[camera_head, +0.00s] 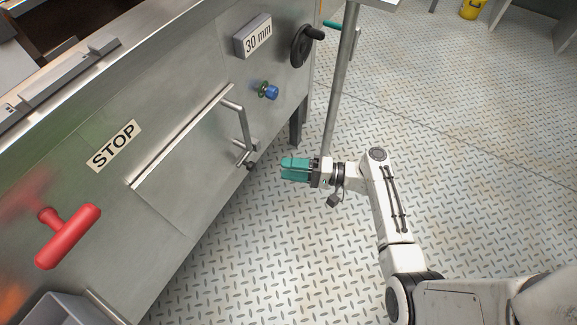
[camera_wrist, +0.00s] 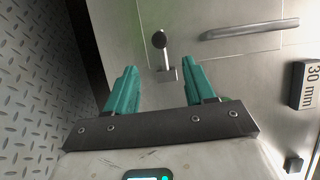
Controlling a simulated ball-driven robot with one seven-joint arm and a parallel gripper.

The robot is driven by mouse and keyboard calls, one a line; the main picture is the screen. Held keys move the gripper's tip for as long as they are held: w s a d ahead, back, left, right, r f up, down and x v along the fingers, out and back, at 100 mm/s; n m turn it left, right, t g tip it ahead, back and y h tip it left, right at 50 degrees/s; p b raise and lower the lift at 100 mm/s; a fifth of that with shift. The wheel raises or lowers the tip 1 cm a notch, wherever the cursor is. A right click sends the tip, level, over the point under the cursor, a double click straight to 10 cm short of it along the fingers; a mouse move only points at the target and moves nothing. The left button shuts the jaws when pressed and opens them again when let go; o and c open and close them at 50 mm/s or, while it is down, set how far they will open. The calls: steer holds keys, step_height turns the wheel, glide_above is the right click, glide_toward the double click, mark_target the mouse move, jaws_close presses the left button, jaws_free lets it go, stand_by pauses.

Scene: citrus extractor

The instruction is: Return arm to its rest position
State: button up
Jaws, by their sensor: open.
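My gripper (camera_head: 296,169) has teal fingers and is at the end of my white arm, over the diamond-plate floor. It points left toward the steel machine (camera_head: 165,215). In the wrist view the gripper (camera_wrist: 160,88) is open, with nothing between its fingers. A latch lever with a dark knob (camera_head: 248,163) is on the machine's front, just left of the fingertips, apart from them as far as I can tell. The dark knob also shows in the wrist view (camera_wrist: 159,40), beyond the gap between the fingers.
A metal post (camera_head: 340,85) stands behind my gripper. Open floor (camera_head: 480,150) lies right.

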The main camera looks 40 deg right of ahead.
stand_by(0.3)
steer(key=s+a+f+n+g+h, duration=0.1)
steer(key=s+a+f+n+g, duration=0.2)
steer(key=s+g, duration=0.2)
steer(key=s+a+f+n+g+h, duration=0.2)
steer(key=s+a+f+n+g, duration=0.15)
steer(key=s, duration=0.25)
steer(key=s+d+r+n+g+h, duration=0.25)
steer(key=s+r+g+h, duration=0.2)
steer(key=s+h, duration=0.35)
steer(key=s+r+p, duration=0.1)
steer(key=r+p, duration=1.3)
steer(key=r, duration=0.2)
steer(key=s+d+r+p, duration=0.1)
steer(key=s+r+p, duration=0.1)
steer(key=r+p, duration=1.3)
step_height(320, 180, up, 2)
steer(key=shift+s+d+r+n+h, duration=0.1)
steer(key=shift+s+d+n+h, duration=0.2)
steer(key=shift+h, duration=0.1)
